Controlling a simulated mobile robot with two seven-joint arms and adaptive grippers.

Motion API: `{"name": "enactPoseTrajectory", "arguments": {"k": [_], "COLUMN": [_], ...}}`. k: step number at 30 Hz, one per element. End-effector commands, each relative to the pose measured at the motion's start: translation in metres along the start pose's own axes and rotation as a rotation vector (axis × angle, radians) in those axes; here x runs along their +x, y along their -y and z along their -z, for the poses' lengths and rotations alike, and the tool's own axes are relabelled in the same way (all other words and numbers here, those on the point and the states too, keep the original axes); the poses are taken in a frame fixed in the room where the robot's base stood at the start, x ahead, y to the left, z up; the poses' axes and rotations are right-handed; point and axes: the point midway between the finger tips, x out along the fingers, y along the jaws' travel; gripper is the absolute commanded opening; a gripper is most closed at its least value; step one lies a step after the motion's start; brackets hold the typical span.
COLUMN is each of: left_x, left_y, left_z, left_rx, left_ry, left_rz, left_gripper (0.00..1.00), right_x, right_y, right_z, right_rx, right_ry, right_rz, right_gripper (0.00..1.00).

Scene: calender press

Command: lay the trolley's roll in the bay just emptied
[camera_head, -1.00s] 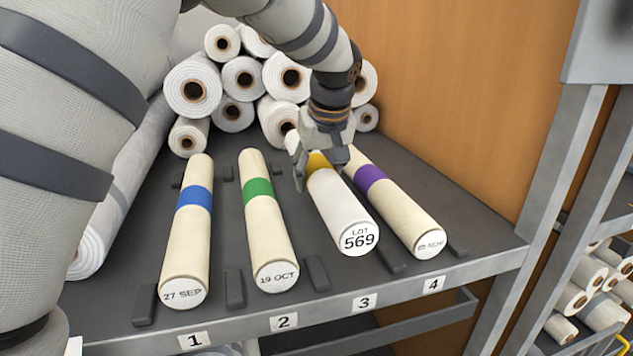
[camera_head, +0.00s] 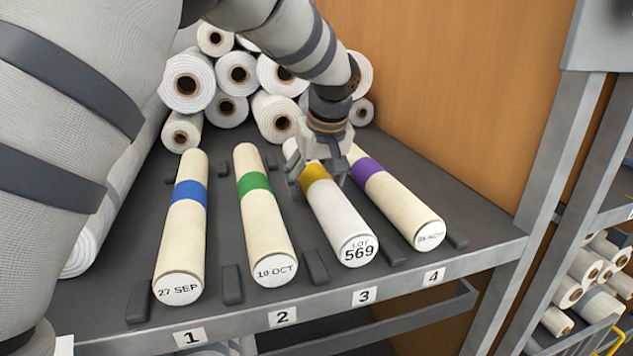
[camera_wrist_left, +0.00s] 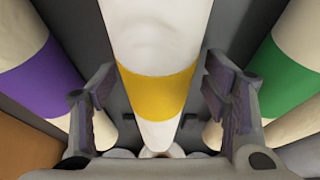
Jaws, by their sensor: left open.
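The white roll (camera_head: 338,217) with a yellow band and "LOT 569" on its end lies in bay 3 of the shelf (camera_head: 232,325). My left gripper (camera_head: 318,185) is over its yellow band, fingers open on either side. In the left wrist view, the white roll (camera_wrist_left: 158,35) runs between the two open fingers (camera_wrist_left: 165,110), with a gap on each side. Cream rolls lie in the other bays: a blue-banded one (camera_head: 182,240) in bay 1, a green-banded one (camera_head: 265,225) in bay 2, and a purple-banded one (camera_head: 400,207) in bay 4. My right gripper is out of view.
Dark chocks, such as one (camera_head: 315,266) between bays 2 and 3, separate the rolls. Several white rolls (camera_head: 188,82) are stacked at the back. A wooden panel (camera_head: 440,90) and a grey post (camera_head: 545,160) bound the right side.

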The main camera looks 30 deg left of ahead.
Motion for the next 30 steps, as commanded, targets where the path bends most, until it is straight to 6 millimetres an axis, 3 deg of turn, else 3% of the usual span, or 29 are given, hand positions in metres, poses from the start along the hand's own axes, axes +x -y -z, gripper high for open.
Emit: {"name": "enactPoseTrajectory", "arguments": {"k": [6,12,18,30], "left_x": [-0.059,-0.103,-0.118,-0.117], "left_y": [0.000,0.000,0.000,0.000], "left_z": [0.002,0.001,0.000,0.000], "left_rx": [-0.002,-0.001,0.000,0.000], "left_ry": [-0.009,-0.006,-0.001,0.000], "left_rz": [-0.008,-0.005,-0.001,0.000], "left_gripper": [0.69,0.69,0.69,0.69], "right_x": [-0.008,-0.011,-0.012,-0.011], "right_y": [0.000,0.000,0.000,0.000], "right_z": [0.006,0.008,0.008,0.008], "right_rx": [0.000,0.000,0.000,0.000], "right_ry": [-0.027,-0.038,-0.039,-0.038], "right_rz": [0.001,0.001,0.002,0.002], "right_gripper": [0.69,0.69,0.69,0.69]}}
